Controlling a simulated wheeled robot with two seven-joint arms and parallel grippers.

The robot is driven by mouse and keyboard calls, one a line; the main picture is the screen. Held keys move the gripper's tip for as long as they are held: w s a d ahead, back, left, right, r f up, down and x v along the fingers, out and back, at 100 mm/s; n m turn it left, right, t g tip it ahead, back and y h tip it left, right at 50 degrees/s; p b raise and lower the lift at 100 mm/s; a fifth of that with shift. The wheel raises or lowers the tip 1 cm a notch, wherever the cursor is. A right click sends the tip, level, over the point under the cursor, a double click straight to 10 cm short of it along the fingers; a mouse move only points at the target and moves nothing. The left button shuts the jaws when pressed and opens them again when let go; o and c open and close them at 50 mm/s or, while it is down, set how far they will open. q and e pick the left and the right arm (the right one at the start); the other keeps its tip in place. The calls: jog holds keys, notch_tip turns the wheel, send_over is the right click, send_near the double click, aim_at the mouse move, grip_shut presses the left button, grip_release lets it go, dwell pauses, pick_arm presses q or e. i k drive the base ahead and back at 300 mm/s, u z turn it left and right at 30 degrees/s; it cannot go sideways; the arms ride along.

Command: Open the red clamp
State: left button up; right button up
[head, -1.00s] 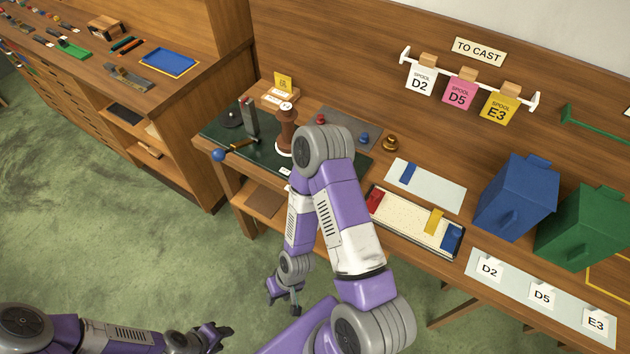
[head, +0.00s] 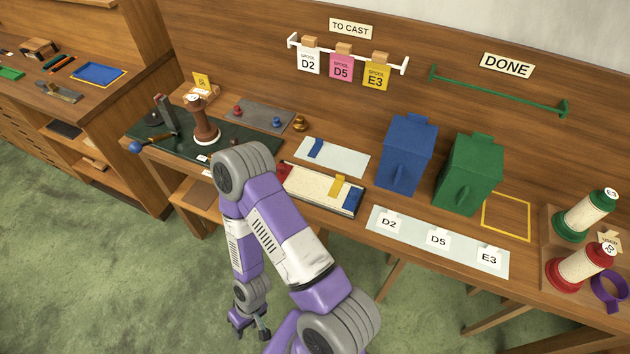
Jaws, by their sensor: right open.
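A red piece (head: 283,169), which looks like the red clamp, is at the left end of the long cream tray (head: 310,187) on the bench. My right arm partly covers it, and I cannot tell whether it is open or shut. A yellow piece (head: 338,185) and a blue piece (head: 352,200) sit toward the tray's right end. My right gripper (head: 250,328) is open and empty, hanging low in front of the bench, well below and apart from the tray. My left gripper is out of view.
Blue (head: 406,153) and green (head: 468,172) bins stand right of the tray. A pale card strip (head: 438,241) lies in front of them. A brown spool (head: 204,122) stands on the dark green mat at left. Red and green spools are far right.

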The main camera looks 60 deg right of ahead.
aim_at(282, 170)
jog(key=k, duration=0.45)
jog(key=z, duration=0.8)
